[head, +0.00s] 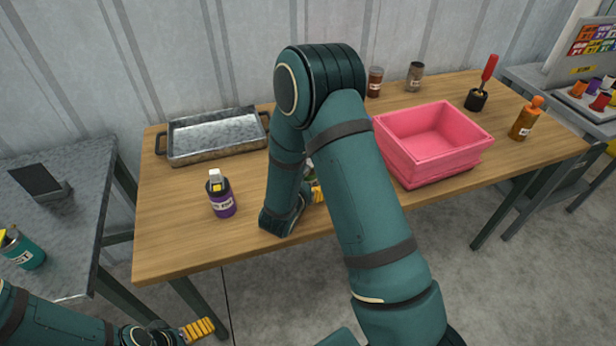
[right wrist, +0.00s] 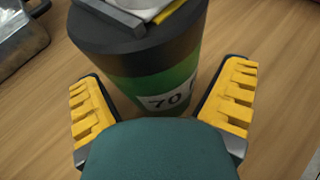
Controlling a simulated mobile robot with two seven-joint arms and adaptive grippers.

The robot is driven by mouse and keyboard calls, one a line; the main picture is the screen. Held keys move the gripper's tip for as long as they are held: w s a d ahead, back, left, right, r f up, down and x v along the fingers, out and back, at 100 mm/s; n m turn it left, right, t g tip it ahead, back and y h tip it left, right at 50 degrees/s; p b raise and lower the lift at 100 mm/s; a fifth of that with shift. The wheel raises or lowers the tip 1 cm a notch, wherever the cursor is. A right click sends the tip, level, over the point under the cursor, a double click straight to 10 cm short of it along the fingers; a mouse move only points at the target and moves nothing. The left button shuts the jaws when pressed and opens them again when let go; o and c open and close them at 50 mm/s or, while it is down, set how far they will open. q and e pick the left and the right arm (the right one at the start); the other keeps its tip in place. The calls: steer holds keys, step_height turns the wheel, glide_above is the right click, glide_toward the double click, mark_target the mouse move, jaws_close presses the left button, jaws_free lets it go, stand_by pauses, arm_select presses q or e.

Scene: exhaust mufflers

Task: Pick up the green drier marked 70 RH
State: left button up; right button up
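The green drier (right wrist: 150,85) has a dark top and a white label reading 70; the rest of the label is cut off. In the right wrist view it stands upright on the wooden table, between and just beyond the yellow fingers of my right gripper (right wrist: 162,105). That gripper is open, with gaps beside the drier. In the head view my right arm hides most of the drier and gripper; only a bit of yellow finger shows. My left gripper (head: 198,330) is low at the left, away from the wooden table; its opening is unclear.
A metal tray (head: 165,154) and a purple bottle (head: 222,203) are on the table's left. A pink bin (head: 428,165), an orange bottle (head: 524,122), a black pot with a red-handled tool (head: 477,100) and two small jars are right or behind. A teal can (head: 24,252) stands on the grey side table.

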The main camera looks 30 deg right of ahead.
steer(key=c, duration=1.1)
